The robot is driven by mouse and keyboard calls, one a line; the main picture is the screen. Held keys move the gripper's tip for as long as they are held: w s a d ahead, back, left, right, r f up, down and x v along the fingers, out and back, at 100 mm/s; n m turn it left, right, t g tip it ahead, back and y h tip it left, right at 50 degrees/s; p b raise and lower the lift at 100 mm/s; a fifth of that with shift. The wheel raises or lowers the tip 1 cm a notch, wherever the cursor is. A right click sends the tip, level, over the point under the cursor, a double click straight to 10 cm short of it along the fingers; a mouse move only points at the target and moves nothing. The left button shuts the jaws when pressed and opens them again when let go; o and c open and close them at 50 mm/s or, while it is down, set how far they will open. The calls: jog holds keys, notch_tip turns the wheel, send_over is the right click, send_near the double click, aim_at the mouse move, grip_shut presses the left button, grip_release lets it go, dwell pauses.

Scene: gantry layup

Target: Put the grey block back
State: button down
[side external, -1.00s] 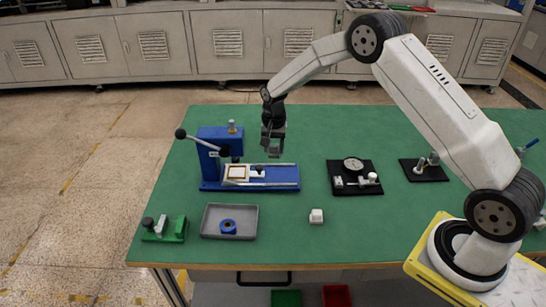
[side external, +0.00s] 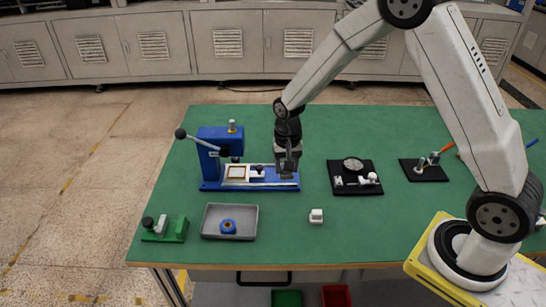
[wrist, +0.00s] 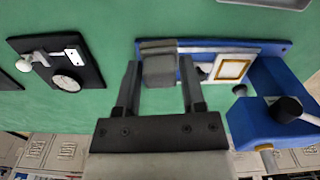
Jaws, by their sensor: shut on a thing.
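My gripper (side external: 288,165) is shut on the grey block (wrist: 158,68), which sits between its two fingers in the wrist view. In the side view the gripper points down over the right end of the blue lever fixture (side external: 211,185), and the block is hard to tell from the dark fingers. In the wrist view the block overlaps the end of the blue fixture (wrist: 265,85); I cannot tell whether it touches it. A white-framed square plate (wrist: 231,70) lies on the fixture, left of the gripper in the side view.
A black plate with a round dial (side external: 353,165) is to the right, with another black stand (side external: 424,170) farther right. A white block (side external: 316,216) sits in front. A grey tray (side external: 248,222) holds a blue ring (side external: 228,226). A green clamp (side external: 178,231) is at front left.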

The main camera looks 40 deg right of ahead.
jog(key=s+a+n, duration=0.1)
jog(key=s+a, duration=0.1)
jog(key=s, duration=0.7)
jog(key=s+a+r+n, duration=0.1)
jog(key=s+n, duration=0.1)
jog(key=s, duration=0.7)
jog(key=shift+s+a+r, duration=0.25)
jog(key=shift+s+a, duration=0.15)
jog(key=w+f, duration=0.2)
jog(key=w, duration=0.2)
jog(key=w+f, duration=0.3)
jog(key=w, duration=0.1)
jog(key=w+a+f, duration=0.1)
jog(key=w+f, duration=0.2)
jog(key=w, duration=0.1)
jog(key=shift+w+f, duration=0.25)
jog(key=shift+w, duration=0.05)
jog(key=shift+w+f, duration=0.4)
jog(key=shift+w+f, duration=0.25)
jog(key=shift+f, duration=1.6)
